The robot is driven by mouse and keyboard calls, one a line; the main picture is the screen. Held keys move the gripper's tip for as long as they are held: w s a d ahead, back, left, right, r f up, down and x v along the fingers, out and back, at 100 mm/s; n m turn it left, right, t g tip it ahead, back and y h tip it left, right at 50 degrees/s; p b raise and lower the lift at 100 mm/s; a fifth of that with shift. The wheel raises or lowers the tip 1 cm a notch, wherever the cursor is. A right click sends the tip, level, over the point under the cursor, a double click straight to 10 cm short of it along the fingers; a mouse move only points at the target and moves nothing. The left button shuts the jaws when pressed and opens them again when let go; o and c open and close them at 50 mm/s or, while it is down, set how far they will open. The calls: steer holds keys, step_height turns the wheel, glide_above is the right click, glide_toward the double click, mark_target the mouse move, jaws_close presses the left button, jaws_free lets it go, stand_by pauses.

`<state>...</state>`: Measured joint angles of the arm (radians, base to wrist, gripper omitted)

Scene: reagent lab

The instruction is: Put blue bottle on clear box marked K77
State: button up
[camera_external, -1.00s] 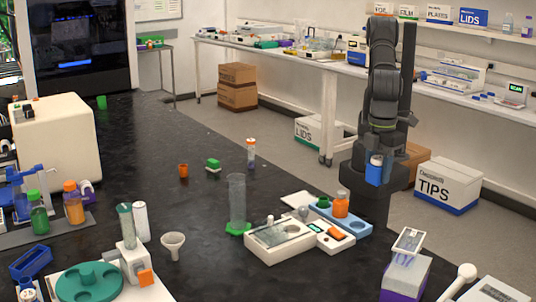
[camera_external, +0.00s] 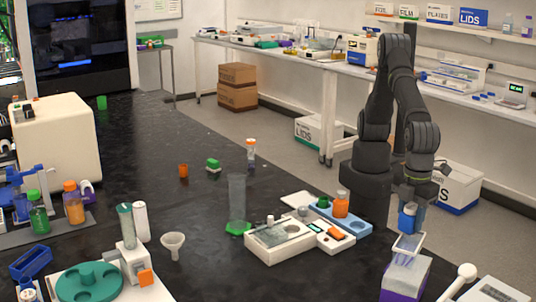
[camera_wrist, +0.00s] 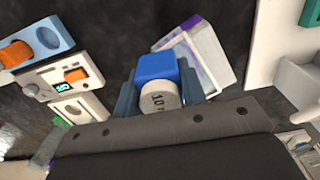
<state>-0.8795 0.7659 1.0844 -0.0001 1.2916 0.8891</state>
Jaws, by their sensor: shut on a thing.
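My gripper (camera_external: 413,204) is shut on the blue bottle (camera_external: 407,218) and holds it upright above the bench's right side. In the wrist view the bottle (camera_wrist: 156,67) sits between the two fingers, its white top printed "10". I cannot read a K77 mark on anything.
A blue rack (camera_external: 355,226) with an orange bottle (camera_external: 341,204) and a white instrument (camera_external: 278,240) stand left of the gripper. Dark bench top is bare in front of the instrument.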

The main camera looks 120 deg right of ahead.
mark_target(412, 206)
steer(key=o, duration=1)
steer(key=shift+f, duration=0.1)
step_height(412, 206, up, 12)
steer(key=shift+r, duration=0.2)
steer(key=shift+f, duration=0.1)
step_height(412, 206, down, 13)
steer(key=shift+r, duration=0.2)
step_height(412, 206, up, 3)
steer(key=shift+r, duration=0.55)
